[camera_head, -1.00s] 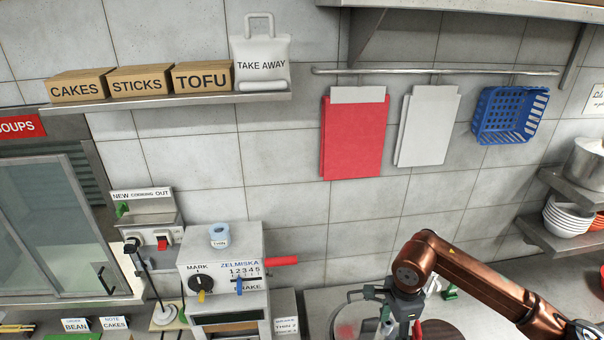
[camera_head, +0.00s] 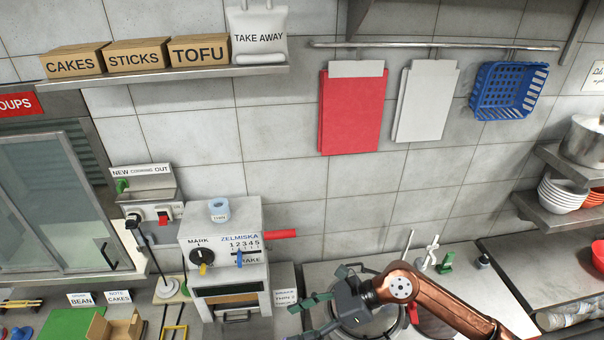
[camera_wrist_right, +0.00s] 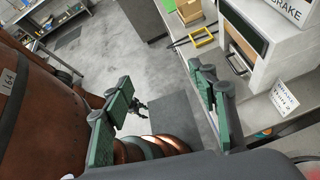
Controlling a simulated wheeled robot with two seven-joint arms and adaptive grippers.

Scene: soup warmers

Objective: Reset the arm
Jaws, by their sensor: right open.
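My right arm, copper-coloured, comes in from the right in the head view. Its right gripper (camera_head: 316,315) has green finger pads that stand apart, with nothing between them. The gripper hangs over the counter beside the grey machine, in front of a round pot (camera_head: 372,318) that it partly hides. In the right wrist view the two green fingers (camera_wrist_right: 160,80) are spread, with the grey floor showing between them. My left gripper does not show in the head view. A small dark jointed shape (camera_wrist_right: 139,108) lies between the fingers in the wrist view; I cannot tell what it is.
The grey machine (camera_head: 225,250) with a red handle stands left of the gripper. A green holder (camera_head: 445,263) stands on the counter behind the arm. Bowls (camera_head: 562,194) and a pot (camera_head: 583,140) sit on the right shelves.

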